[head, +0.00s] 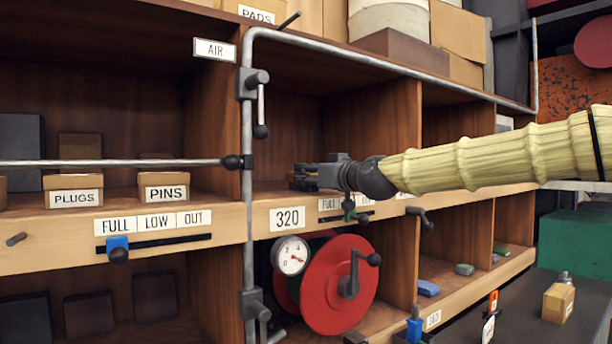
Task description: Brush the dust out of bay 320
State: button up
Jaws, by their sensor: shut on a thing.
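Bay 320 is the wooden compartment (292,130) above the white label 320 (287,218), right of the upright grey pipe. Its back and side walls look bare. My gripper (303,178) is at the mouth of this bay, low over its front edge, with its fingers pointing left. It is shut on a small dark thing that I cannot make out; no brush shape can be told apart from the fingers. My gripper hides part of the bay floor, and I cannot see dust from this angle.
A grey pipe frame (247,200) with clamps and handles stands before the shelf's front. A horizontal rod (120,163) crosses the left bay, before the PLUGS (73,190) and PINS (163,187) boxes. A red reel (338,290) and gauge (291,256) sit below bay 320.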

jog(key=shift+w+d, duration=0.3)
jog(key=shift+d, duration=0.15)
jog(key=shift+s+a+f+b, duration=0.1)
jog(key=shift+s+a+b, duration=0.1)
jog(key=shift+s+a, duration=0.4)
jog(key=shift+s+a+b, duration=0.15)
jog(key=shift+s+a, duration=0.25)
jog(key=shift+a, duration=0.35)
jog(key=shift+s+a, duration=0.55)
jog(key=shift+a, duration=0.25)
jog(key=shift+s+a, duration=0.55)
jog(key=shift+a, duration=0.25)
jog(key=shift+s+a+b, duration=0.35)
jog(key=shift+s+a, duration=0.35)
jog(key=shift+a, duration=0.2)
jog(key=shift+w+d, duration=0.1)
jog(key=shift+w+d, duration=0.65)
jog(key=shift+d, duration=0.3)
jog(key=shift+w, duration=0.1)
